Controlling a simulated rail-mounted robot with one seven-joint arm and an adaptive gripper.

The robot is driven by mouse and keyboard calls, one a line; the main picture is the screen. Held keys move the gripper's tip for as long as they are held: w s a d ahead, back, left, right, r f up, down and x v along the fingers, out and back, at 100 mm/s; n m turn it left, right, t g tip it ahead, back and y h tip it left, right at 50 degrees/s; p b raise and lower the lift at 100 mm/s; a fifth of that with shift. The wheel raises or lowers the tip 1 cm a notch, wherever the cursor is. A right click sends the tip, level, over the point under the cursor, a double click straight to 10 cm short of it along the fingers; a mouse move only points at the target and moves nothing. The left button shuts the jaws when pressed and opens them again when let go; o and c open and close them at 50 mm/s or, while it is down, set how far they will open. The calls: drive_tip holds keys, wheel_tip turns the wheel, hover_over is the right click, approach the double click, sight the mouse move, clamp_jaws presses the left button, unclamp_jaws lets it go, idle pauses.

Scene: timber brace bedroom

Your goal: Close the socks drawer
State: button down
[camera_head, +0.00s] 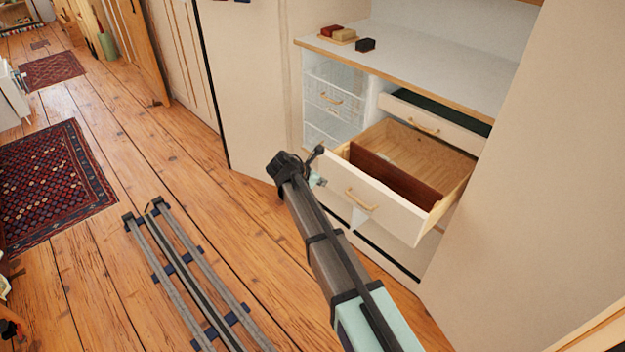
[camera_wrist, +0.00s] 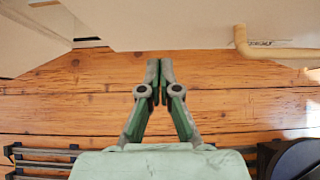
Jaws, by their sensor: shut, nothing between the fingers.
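A wide white-fronted drawer (camera_head: 340,183) with pale wooden sides stands pulled well out of the built-in cabinet. A reddish-brown divider runs across it, and I see no socks in it. Its wooden handle (camera_head: 362,200) is on the front; a wooden handle also shows at the upper right of the wrist view (camera_wrist: 241,42). I cannot read any label naming the socks drawer. My gripper (camera_head: 318,180) is by the left end of the drawer front; contact cannot be told. In the wrist view its fingers (camera_wrist: 160,64) are together and empty, over the floor.
Above, a shallower drawer (camera_head: 423,126) with a dark green interior is slightly out. Wire baskets (camera_head: 330,98) sit to the left. The white countertop (camera_head: 430,60) holds small red, cream and black blocks. Tall cream panels flank the cabinet. Wooden floor is open at left, beyond a rail.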

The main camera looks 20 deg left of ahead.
sight(333, 178)
drive_tip(key=shift+w+d+r, duration=0.1)
drive_tip(key=shift+w+d, duration=0.3)
drive_tip(key=shift+w, duration=0.3)
drive_tip(key=shift+w+d, duration=0.35)
drive_tip(key=shift+w, duration=0.3)
drive_tip(key=shift+w, duration=0.1)
